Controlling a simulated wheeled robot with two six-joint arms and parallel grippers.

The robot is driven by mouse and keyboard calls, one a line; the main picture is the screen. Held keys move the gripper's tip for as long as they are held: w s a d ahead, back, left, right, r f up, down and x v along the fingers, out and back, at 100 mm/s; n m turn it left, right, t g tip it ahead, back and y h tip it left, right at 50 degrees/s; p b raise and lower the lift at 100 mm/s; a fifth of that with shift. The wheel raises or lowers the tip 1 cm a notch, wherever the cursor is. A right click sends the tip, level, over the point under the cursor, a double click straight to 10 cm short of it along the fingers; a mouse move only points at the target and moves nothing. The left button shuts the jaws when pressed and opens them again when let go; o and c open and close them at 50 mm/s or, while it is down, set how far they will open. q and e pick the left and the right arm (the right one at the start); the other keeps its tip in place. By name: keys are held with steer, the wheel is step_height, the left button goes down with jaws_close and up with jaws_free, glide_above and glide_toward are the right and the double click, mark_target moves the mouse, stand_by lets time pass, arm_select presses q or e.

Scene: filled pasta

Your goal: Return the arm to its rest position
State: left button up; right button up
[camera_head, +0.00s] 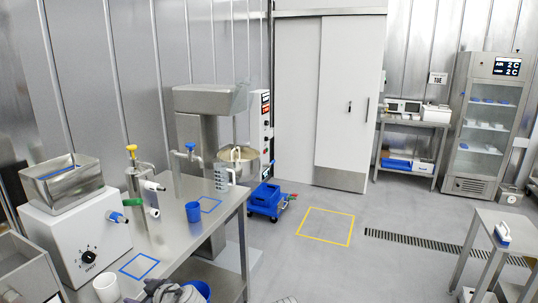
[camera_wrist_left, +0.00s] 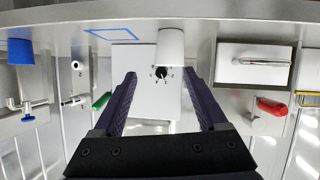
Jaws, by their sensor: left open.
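My left gripper (camera_head: 170,291) shows at the bottom of the head view, at the front edge of the steel table (camera_head: 172,238). In the left wrist view, my left gripper (camera_wrist_left: 159,78) has its two dark fingers spread apart with nothing held between them. Beyond the fingers in that view are a white cup (camera_wrist_left: 171,45) and the knobbed white machine, which appear upside down. The same white cup (camera_head: 107,288) stands on the table left of the gripper in the head view. My right gripper is not in view.
The white machine (camera_head: 88,236) with a steel hopper stands left on the table. A blue cup (camera_head: 193,212), a grey jug (camera_head: 222,178) and blue square outlines are on the tabletop. A mixer (camera_head: 205,103) stands behind.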

arm_select(q)
steer(key=s+d+f+m+g+h, duration=0.2)
steer(key=s+d+f+m+h, duration=0.1)
steer(key=d, duration=0.6)
steer(key=s+d+f+m+g+h, duration=0.2)
steer(key=s+d+f+m, duration=0.3)
steer(key=d+m, duration=0.3)
steer(key=s+d+f+m+g+h, duration=0.2)
steer(key=s+d+f+m+h, duration=0.2)
steer(key=d, duration=0.8)
steer(key=shift+s+f+m+g+h, duration=0.15)
steer(key=shift+s+m+g+h, duration=0.35)
steer(key=shift+m, duration=0.6)
